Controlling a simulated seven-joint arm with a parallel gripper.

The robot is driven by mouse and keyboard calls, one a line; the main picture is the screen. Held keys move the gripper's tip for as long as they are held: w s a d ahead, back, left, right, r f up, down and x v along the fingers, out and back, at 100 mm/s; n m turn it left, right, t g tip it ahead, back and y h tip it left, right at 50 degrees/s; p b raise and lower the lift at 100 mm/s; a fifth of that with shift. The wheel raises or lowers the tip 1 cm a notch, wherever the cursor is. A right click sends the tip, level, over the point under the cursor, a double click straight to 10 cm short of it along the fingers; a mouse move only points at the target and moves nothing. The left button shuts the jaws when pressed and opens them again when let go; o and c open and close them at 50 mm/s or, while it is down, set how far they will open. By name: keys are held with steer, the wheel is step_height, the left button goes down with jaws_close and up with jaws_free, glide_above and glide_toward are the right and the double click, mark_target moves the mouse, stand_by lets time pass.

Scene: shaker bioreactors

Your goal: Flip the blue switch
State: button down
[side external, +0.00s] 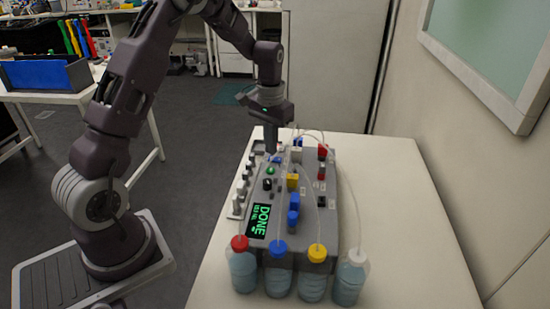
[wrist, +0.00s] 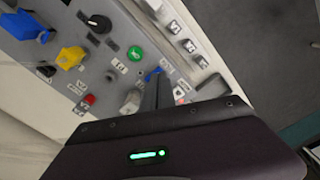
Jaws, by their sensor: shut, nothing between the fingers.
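A grey control box (side external: 318,205) stands on the white table, carrying knobs, buttons and coloured blocks. A small blue switch (wrist: 152,74) shows in the wrist view just beyond my fingertips, between the green button and the white keys. In the side view what looks like the same blue switch (side external: 278,160) lies just below my fingertips. My gripper (side external: 271,150) points down over the far left part of the box, shut and empty. Its dark fingers also show in the wrist view (wrist: 159,80), close to the blue switch. I cannot tell whether they touch it.
A green button (wrist: 136,53), a black knob (wrist: 99,23) and a yellow block (wrist: 70,57) are near the switch. Several capped bottles (side external: 278,272) stand at the box's near end, with thin tubes over it. A display (side external: 259,221) reads DONE. The table's right side is clear.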

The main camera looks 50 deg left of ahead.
mark_target(271, 158)
steer(key=shift+f, duration=0.9)
stand_by(0.4)
steer(key=shift+r, duration=3.5)
steer(key=s+d+r+m+t, duration=0.1)
steer(key=s+d+r+t, duration=0.2)
steer(key=s+d+r, duration=0.8)
steer(key=s+d+m+t, duration=0.1)
steer(key=s+d, duration=0.1)
steer(key=s, duration=0.6)
steer(key=s+d+r+m+t, duration=0.1)
steer(key=s+d, duration=0.2)
steer(key=s, duration=0.4)
steer(key=shift+s+r+t, duration=0.3)
steer(key=shift+s, duration=0.05)
